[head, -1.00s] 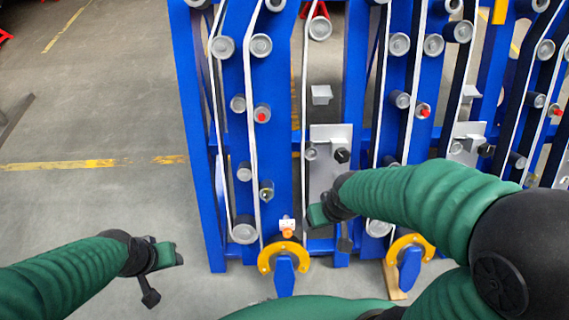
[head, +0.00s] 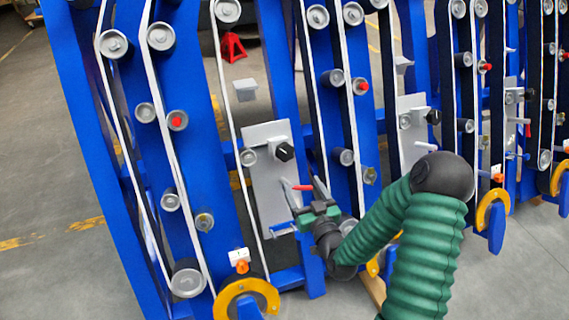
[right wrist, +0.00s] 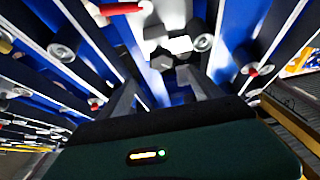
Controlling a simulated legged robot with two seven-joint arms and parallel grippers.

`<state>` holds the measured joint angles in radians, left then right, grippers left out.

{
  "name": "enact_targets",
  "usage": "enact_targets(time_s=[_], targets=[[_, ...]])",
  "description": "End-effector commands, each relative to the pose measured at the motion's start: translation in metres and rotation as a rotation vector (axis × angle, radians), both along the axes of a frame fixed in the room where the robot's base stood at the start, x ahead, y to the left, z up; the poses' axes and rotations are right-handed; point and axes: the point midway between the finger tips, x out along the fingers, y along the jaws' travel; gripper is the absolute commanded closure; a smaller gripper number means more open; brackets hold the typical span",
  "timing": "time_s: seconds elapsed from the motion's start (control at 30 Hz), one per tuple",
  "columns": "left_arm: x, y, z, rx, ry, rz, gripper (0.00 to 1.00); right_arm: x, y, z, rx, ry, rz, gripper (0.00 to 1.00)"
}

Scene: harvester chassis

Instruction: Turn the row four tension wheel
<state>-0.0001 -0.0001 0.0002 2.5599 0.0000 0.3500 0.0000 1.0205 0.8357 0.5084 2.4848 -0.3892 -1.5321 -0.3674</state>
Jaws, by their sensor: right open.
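I cannot tell which part is the row four tension wheel. A black knob (head: 284,151) sits on a grey plate (head: 268,195) of the nearest row, and another black knob (head: 433,117) is on a plate further right. My right gripper (head: 302,184) is open in front of the lower part of the nearest plate, below its knob. A small red bar (head: 303,187) shows between its fingertips; contact is unclear. In the right wrist view the open fingers (right wrist: 159,80) point at the frame, with nothing clearly between them. My left gripper is out of view.
Blue uprights with white belts and grey rollers (head: 187,278) recede to the right. A tag reading 1 (head: 239,255) hangs above a yellow ring (head: 246,298). A red stand (head: 232,48) is behind the frame.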

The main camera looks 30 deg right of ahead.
Motion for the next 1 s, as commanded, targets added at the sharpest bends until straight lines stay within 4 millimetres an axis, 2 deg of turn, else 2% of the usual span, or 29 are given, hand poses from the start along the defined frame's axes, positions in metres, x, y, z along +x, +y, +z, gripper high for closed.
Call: enact_targets(time_s=[0.17, 0.4, 0.6, 0.77, 1.0], targets=[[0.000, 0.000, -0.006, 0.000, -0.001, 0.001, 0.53, 0.037, -0.010, 0.000, 0.000, -0.002, 0.001, 0.25], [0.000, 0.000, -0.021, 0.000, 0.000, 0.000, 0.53, 0.099, -0.026, -0.002, 0.002, 0.000, 0.000, 0.25], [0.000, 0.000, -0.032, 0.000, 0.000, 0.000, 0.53, 0.140, -0.036, -0.002, 0.003, 0.001, 0.000, 0.25], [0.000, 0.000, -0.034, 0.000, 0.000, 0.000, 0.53, 0.154, -0.039, 0.000, 0.001, 0.004, 0.001, 0.25], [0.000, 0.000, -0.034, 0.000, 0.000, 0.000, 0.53, 0.156, -0.039, 0.001, 0.002, 0.005, 0.001, 0.25]])
